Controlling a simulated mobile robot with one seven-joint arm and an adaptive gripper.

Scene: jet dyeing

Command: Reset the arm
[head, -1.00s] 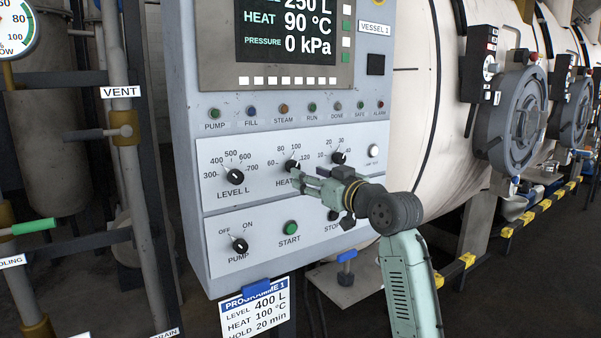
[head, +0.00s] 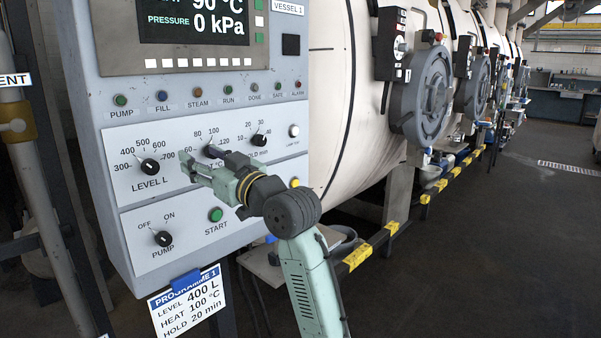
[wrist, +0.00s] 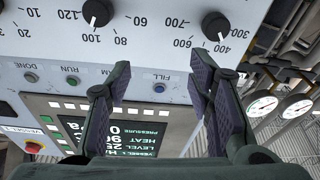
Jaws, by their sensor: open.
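My gripper (head: 190,169) is open and empty in front of the control panel (head: 135,205), with its fingers pointing left. In the wrist view my gripper (wrist: 162,65) shows two dark fingers well apart, with nothing between them. The LEVEL knob (head: 150,166) is left of the fingers; it also shows in the wrist view (wrist: 215,26). The black HEAT knob (head: 212,151) is partly hidden behind my gripper; in the wrist view the HEAT knob (wrist: 97,12) shows clear of the fingers. The wrist view sees the panel upside down.
The display (head: 195,20) reads 90 °C and 0 kPa. A programme card (head: 188,302) hangs below the panel. Large pale vessels with round grey doors (head: 425,95) line the right. A pipe (head: 45,210) stands at the left. Open floor (head: 500,250) lies at the right.

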